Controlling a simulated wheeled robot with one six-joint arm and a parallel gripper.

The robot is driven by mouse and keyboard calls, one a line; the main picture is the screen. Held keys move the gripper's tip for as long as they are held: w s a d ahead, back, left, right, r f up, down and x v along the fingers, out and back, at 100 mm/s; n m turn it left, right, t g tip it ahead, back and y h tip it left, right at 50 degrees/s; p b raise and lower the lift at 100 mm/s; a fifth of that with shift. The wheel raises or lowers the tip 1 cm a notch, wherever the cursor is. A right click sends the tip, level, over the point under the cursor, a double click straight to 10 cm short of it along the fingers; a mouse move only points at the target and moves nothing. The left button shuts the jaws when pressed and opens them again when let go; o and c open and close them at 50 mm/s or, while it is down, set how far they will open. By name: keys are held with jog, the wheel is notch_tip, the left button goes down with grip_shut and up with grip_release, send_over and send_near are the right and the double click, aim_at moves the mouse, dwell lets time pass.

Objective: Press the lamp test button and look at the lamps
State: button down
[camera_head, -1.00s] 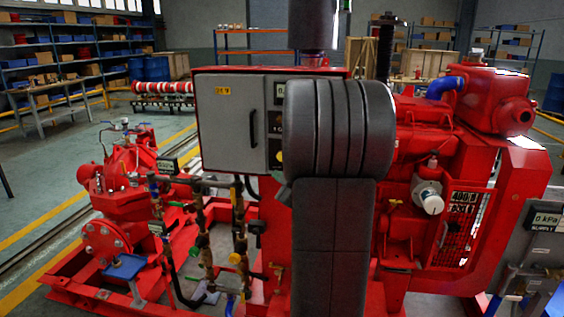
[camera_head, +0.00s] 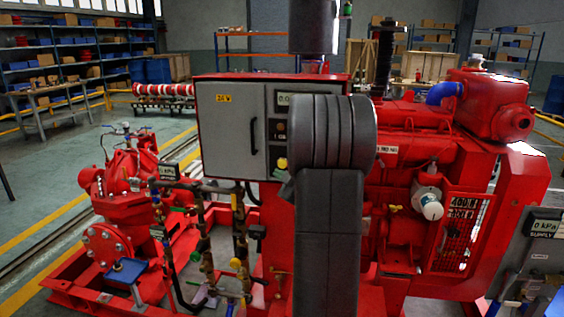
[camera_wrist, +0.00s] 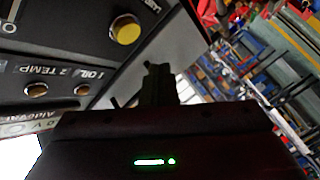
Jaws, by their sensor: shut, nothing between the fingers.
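The grey control cabinet (camera_head: 226,128) on the red pumpset shows in the head view, with a dark instrument strip along its right side. A yellow button (camera_head: 282,163) is low on that strip; a round yellow button (camera_wrist: 125,30) shows larger at the top of the wrist view. I cannot read its label fully. Two small brownish lamps (camera_wrist: 37,90) labelled TEMP and OIL look unlit. My gripper (camera_wrist: 158,72) is shut and empty, below and right of the yellow button in the wrist picture, apparently apart from it. In the head view my arm hides the gripper.
Red pump and pipework (camera_head: 120,190) stand left of the cabinet, and the red engine (camera_head: 410,140) stands right of it. A grey kPa gauge panel (camera_head: 535,245) is at the right edge. Open floor lies at the left.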

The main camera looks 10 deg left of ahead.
aim_at(284, 168)
jog(key=shift+w, duration=1.75)
jog(key=shift+w, duration=0.1)
dwell(0.6)
jog(key=shift+w, duration=0.3)
jog(key=shift+w, duration=0.4)
dwell(0.7)
jog(key=shift+s, duration=0.1)
jog(key=shift+s+b, duration=0.3)
jog(key=shift+s, duration=0.4)
jog(key=shift+s, duration=0.1)
